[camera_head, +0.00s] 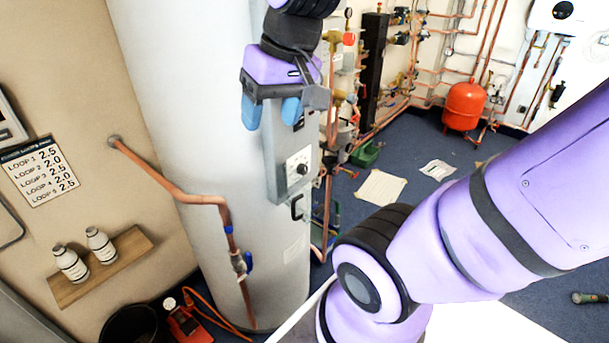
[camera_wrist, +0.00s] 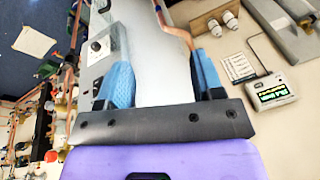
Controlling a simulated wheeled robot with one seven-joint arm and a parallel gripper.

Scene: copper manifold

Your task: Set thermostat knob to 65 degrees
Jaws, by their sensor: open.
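The thermostat knob (camera_head: 301,169) is a small black dial on a pale plate, on the grey control box (camera_head: 276,165) of the tall white cylinder. The knob also shows in the wrist view (camera_wrist: 96,46), left of my gripper's fingers. Its setting is too small to read. My gripper (camera_head: 271,112) is purple with blue fingertips. It is open and empty, above the knob and in front of the upper part of the box in the head view. The two fingers stand apart in the wrist view (camera_wrist: 163,82), with the white cylinder between and beyond them.
The white cylinder (camera_head: 200,100) fills the space behind my gripper. A copper pipe (camera_head: 170,187) with a blue-handled valve runs down its front. A wooden shelf (camera_head: 130,246) with two bottles is at the left. A black handle (camera_head: 296,207) sits below the knob.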

